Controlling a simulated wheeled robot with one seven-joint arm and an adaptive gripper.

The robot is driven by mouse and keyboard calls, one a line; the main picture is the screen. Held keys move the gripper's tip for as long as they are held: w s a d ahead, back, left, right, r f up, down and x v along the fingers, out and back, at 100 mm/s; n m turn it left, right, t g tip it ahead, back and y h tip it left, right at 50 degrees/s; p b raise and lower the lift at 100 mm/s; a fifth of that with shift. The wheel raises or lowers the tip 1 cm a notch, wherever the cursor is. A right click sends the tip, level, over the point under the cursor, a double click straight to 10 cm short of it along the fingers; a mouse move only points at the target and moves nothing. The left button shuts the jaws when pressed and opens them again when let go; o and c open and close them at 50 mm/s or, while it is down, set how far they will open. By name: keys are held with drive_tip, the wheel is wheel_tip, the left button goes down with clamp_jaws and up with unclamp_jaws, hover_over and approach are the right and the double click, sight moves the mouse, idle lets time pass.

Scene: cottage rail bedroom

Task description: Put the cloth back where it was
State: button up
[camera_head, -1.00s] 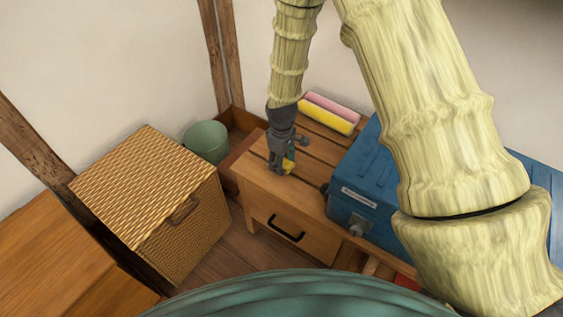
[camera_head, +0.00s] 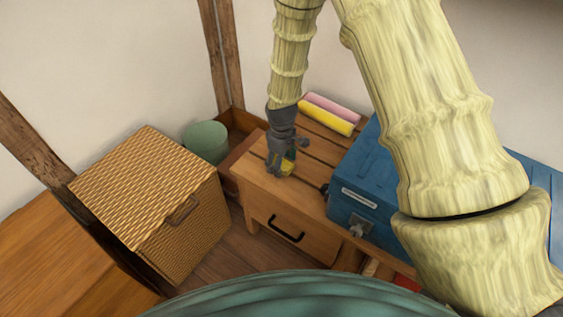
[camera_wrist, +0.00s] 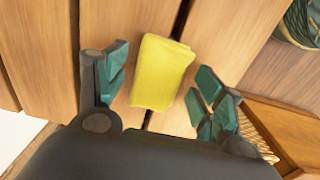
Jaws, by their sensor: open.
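The cloth is a small folded yellow piece (camera_wrist: 162,72) lying on the slatted wooden top of a small drawer table (camera_head: 262,187). In the wrist view it lies between the two open fingers of my gripper (camera_wrist: 160,90), with a gap on each side. In the head view my gripper (camera_head: 281,168) points down close above the table's left part, and only a bit of the yellow cloth (camera_head: 287,168) shows beside the fingers.
A pink roll and a yellow roll (camera_head: 328,118) lie at the table's back. A blue toolbox (camera_head: 360,195) stands right of my gripper. A wicker box (camera_head: 150,195) and a green bin (camera_head: 206,142) are to the left. The table's front left corner is bare.

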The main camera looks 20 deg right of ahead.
wheel_tip(320, 180, up, 12)
drive_tip(key=p, duration=0.1)
drive_tip(key=shift+p, duration=0.35)
